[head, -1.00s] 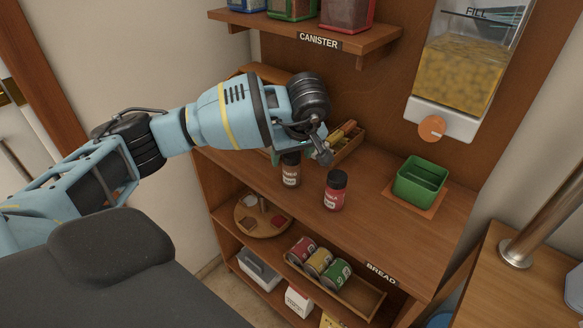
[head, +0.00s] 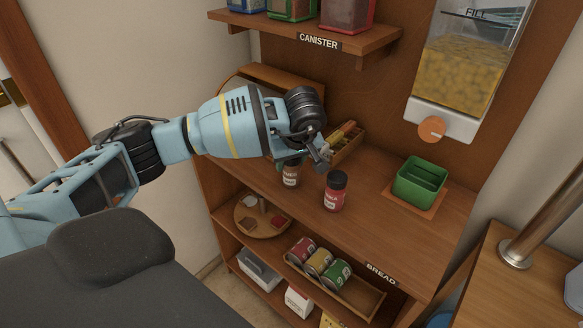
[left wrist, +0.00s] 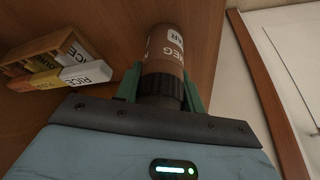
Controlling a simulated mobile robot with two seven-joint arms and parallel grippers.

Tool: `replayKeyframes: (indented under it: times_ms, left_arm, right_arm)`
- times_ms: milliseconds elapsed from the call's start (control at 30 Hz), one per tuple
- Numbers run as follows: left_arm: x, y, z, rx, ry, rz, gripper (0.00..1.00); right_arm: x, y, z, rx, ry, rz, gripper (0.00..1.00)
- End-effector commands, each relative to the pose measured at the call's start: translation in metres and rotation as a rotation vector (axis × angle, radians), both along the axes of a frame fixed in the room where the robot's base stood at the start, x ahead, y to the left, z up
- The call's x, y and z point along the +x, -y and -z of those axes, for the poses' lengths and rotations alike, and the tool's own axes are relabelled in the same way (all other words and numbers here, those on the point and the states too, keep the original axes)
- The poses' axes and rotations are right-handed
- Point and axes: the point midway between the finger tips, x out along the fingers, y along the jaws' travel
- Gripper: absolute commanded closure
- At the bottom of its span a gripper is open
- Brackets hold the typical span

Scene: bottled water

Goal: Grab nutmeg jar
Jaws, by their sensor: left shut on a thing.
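The nutmeg jar (left wrist: 164,48), brown with a dark ribbed lid and a partly readable white label, sits between the green fingers of my left gripper (left wrist: 158,85) in the left wrist view. The fingers are closed around its lid end. In the head view the jar (head: 290,176) stands upright on the shelf top, its upper part hidden by my left gripper (head: 298,160). A red jar with a black lid (head: 335,192) stands just to the right, apart from the gripper. My right gripper is not in view.
A wooden box with packets (head: 345,143) is behind the gripper. A green container (head: 420,182) stands at right, below a dispenser (head: 460,70). The canister shelf (head: 375,42) overhangs at the back. Cans (head: 318,262) lie on a lower shelf.

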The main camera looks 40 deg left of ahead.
Motion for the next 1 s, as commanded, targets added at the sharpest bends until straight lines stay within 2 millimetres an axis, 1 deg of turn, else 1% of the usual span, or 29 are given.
replayKeyframes:
  times_ms: [267,367,533,633,1000]
  left_arm:
    - [0.001,0.000,-0.006,0.000,0.002,0.000,0.85]
    - [0.001,0.000,-0.014,0.000,0.002,0.000,0.85]
    - [0.000,0.001,-0.039,-0.001,0.004,0.002,0.85]
    - [-0.018,0.016,-0.037,0.000,0.000,0.006,0.85]
    - [-0.086,0.075,-0.046,0.000,0.002,0.007,0.85]
  right_arm:
    - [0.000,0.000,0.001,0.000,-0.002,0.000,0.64]
    - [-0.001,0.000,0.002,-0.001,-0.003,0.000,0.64]
    - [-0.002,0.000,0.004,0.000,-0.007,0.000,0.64]
    - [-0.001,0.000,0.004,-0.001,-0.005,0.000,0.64]
    - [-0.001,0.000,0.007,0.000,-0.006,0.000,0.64]
